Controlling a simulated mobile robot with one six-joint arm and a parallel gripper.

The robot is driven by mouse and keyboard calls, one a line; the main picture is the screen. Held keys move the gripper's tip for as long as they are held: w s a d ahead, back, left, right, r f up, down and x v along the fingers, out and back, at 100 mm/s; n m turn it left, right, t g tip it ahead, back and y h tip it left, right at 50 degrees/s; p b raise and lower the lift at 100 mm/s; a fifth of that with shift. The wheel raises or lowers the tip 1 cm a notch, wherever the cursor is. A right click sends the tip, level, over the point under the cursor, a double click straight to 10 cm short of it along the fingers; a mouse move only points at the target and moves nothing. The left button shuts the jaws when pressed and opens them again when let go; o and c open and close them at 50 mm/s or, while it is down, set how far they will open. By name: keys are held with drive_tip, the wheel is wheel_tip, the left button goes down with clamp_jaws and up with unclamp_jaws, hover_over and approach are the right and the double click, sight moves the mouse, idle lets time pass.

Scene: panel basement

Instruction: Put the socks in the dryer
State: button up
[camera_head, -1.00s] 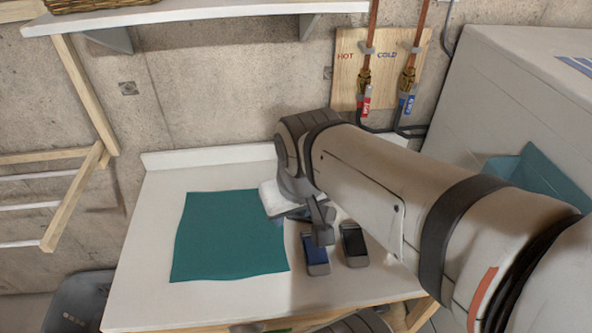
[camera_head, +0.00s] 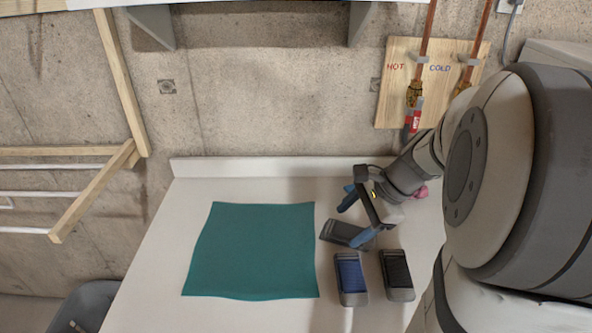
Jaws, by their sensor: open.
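My gripper (camera_head: 350,225) is open, its two blue fingers spread above the white table, just right of the teal cloth. A dark grey brush-like item (camera_head: 342,233) lies beside and partly under the lower finger; I cannot tell whether they touch. A small pink thing (camera_head: 422,191) shows behind my wrist, mostly hidden; I cannot tell whether it is a sock. No sock is clearly visible. At the right edge, part of a pale box-shaped appliance (camera_head: 560,56) shows behind my arm; I cannot tell whether it is the dryer, and no door is visible.
The white table (camera_head: 150,245) holds a flat teal cloth (camera_head: 252,250), a blue-topped brush-like item (camera_head: 350,278) and a black-topped one (camera_head: 397,274). A wooden rack (camera_head: 122,80) is at left, a grey bin (camera_head: 85,305) below. Pipes (camera_head: 425,50) run along the wall.

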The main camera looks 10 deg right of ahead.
sight(348, 230)
drive_tip(key=w+d+f+m+b, duration=0.1)
drive_tip(key=d+f+m, duration=0.1)
drive_tip(key=w+d+f+m+t+y+b, duration=0.1)
drive_tip(key=w+d+f+m, duration=0.1)
drive_tip(key=m, duration=0.1)
drive_tip(key=w+d+f+m+t+y+b, duration=0.1)
drive_tip(key=d+f+m, duration=0.1)
drive_tip(key=d, duration=0.1)
drive_tip(key=shift+w+d+f+m, duration=0.1)
drive_tip(key=shift+w+f+m, duration=0.1)
drive_tip(key=shift+f+m, duration=0.1)
drive_tip(key=shift+w+f, duration=0.15)
drive_tip(key=shift+w, duration=0.05)
drive_tip(key=x, duration=0.7)
drive_tip(key=shift+a+b, duration=0.2)
drive_tip(key=shift+b, duration=0.1)
drive_tip(key=shift+c, duration=0.3)
drive_tip(key=c, duration=0.8)
